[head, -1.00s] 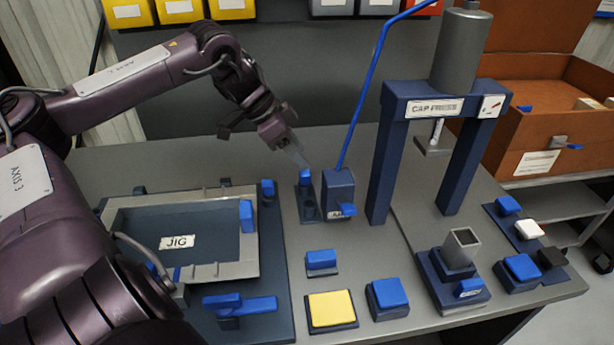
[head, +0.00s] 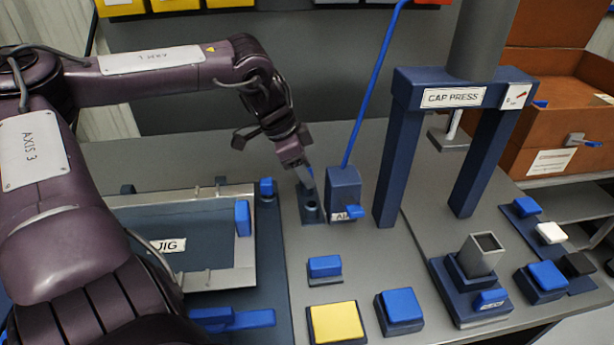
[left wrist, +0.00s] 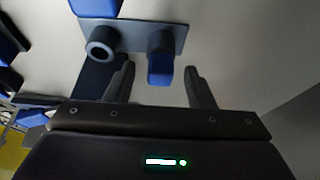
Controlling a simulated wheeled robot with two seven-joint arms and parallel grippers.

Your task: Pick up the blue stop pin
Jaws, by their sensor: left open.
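The blue stop pin (left wrist: 160,62) stands in a small dark holder plate (left wrist: 130,35), beside an empty round socket (left wrist: 102,45). My left gripper (left wrist: 159,80) is open, with one finger on each side of the pin in the left wrist view; I cannot tell whether either finger touches it. In the head view the left gripper (head: 306,180) is over the holder plate (head: 310,213), and its fingers hide most of the pin; only a bit of blue (head: 311,171) shows. My right gripper is not in view.
A blue block with a tall blue hose (head: 344,187) stands just right of the holder. The jig (head: 255,215) lies to the left, the cap press (head: 385,165) to the right. Blue and yellow buttons (head: 337,322) are in front.

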